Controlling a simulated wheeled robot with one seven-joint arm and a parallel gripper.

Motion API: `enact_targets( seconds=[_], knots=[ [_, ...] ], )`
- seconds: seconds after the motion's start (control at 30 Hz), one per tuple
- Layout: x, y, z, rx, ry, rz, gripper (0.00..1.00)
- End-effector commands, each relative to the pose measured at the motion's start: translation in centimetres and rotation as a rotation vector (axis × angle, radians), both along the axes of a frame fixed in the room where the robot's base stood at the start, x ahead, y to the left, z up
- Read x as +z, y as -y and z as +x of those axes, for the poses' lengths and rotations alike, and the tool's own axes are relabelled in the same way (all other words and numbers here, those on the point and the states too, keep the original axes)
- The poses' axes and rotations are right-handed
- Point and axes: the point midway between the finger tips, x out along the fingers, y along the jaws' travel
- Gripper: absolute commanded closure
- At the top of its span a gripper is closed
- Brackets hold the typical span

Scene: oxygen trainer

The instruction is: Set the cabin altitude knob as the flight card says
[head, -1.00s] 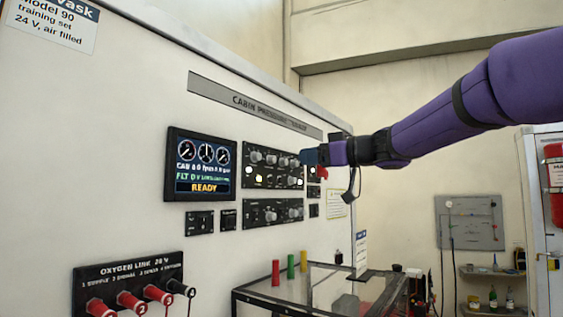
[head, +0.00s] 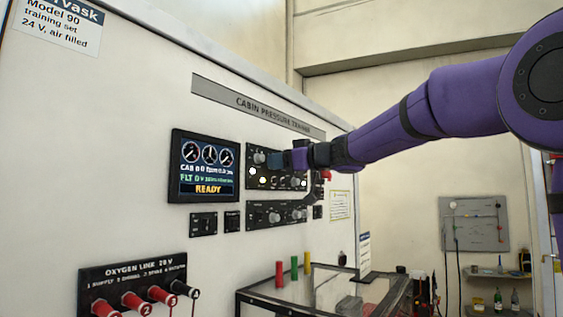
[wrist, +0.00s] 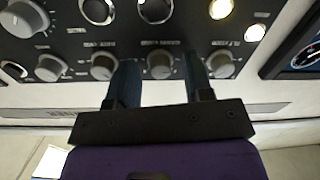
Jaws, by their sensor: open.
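The black upper control panel (head: 251,183) carries several grey knobs and lit lamps on the trainer's white face. In the wrist view, one grey knob (wrist: 160,63) shows between my gripper's (wrist: 158,70) two dark fingers. Other knobs (wrist: 103,66) sit beside it in the same row. The labels are blurred, so I cannot tell which is the cabin altitude knob. My gripper (head: 274,160) is open and empty in front of the panel and hides part of it. Contact with a knob cannot be told. A card with a blue header (head: 363,252) stands by the glass-topped table; its text is too small.
The display (head: 205,166) left of the panel reads READY. A second knob panel (head: 262,219) lies below. Red, yellow and green cylinders (head: 280,273) stand on the glass-topped table (head: 330,287). Oxygen link plugs (head: 132,300) project at lower left. A paper notice (head: 341,205) is fixed at the right.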

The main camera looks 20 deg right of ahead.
Motion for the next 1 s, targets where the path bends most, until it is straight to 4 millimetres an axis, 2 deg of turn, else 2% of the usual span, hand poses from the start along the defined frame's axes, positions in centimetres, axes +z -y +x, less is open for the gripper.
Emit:
enact_targets(
  seconds=[0.03, 0.23, 0.67, 1.0],
  knots=[
    [0.00, 0.00, -0.01, 0.000, 0.000, 0.000, 0.53],
    [0.00, 0.00, -0.04, 0.000, 0.000, 0.000, 0.99],
    [-0.02, -0.02, -0.04, 0.001, -0.040, 0.055, 1.00],
    [-0.07, -0.06, -0.06, 0.002, -0.192, 0.263, 1.00]
  ],
)
